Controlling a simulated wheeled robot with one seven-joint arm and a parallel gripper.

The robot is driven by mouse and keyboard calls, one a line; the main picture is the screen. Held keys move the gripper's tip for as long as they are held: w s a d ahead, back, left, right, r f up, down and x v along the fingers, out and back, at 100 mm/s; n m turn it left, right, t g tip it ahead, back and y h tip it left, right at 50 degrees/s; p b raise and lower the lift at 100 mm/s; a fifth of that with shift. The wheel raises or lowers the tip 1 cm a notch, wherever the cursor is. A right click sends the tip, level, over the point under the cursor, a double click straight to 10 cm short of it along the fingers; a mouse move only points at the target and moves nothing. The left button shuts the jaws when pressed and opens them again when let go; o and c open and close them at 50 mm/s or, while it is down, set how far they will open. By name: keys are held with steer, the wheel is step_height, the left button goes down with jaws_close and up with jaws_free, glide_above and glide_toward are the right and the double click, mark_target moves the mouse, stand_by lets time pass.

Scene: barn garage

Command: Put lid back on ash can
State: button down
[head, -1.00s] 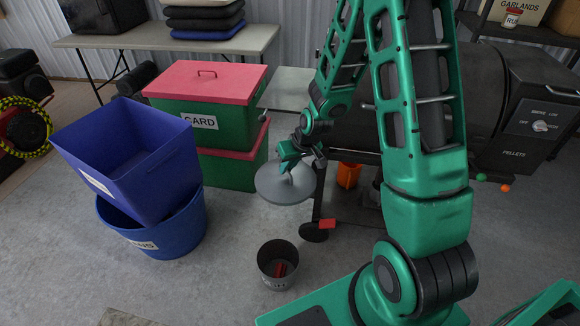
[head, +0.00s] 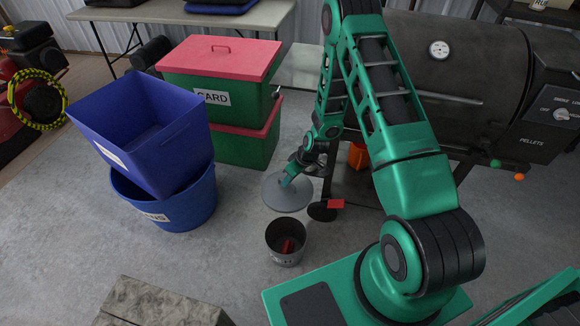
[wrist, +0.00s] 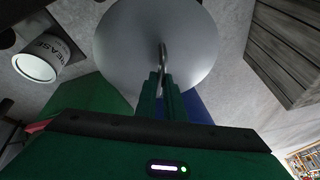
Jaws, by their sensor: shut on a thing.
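The round grey lid (head: 287,193) hangs from my gripper (head: 288,180), which is shut on the lid's handle. In the wrist view the lid (wrist: 130,45) lies beyond the fingertips (wrist: 162,82), with its curved metal handle between them. The ash can (head: 287,252) stands open and upright on the floor, with red items inside. The lid is apart from the can, behind it in the head view. The can does not show in the wrist view.
A blue bin (head: 150,150) sits tilted in a blue tub (head: 180,205) at left, near stacked green boxes with red lids (head: 220,55). A smoker grill (head: 460,80) stands behind at right. A block (head: 160,305) is in front. A grease bucket (wrist: 40,60) shows too.

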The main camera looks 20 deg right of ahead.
steer(key=s+a+f+n, duration=0.1)
steer(key=s+f+n, duration=0.1)
steer(key=f, duration=1.1)
steer(key=s+a+f+n+g+y, duration=0.1)
steer(key=s+f, duration=0.3)
steer(key=f, duration=0.8)
steer(key=shift+a+f+n, duration=0.4)
steer(key=shift+a+n, duration=0.05)
steer(key=shift+n, duration=0.15)
steer(key=shift+f, duration=0.1)
stand_by(1.1)
steer(key=c, duration=1.3)
jaws_free()
steer(key=shift+s, duration=0.1)
step_height(320, 180, up, 7)
stand_by(0.3)
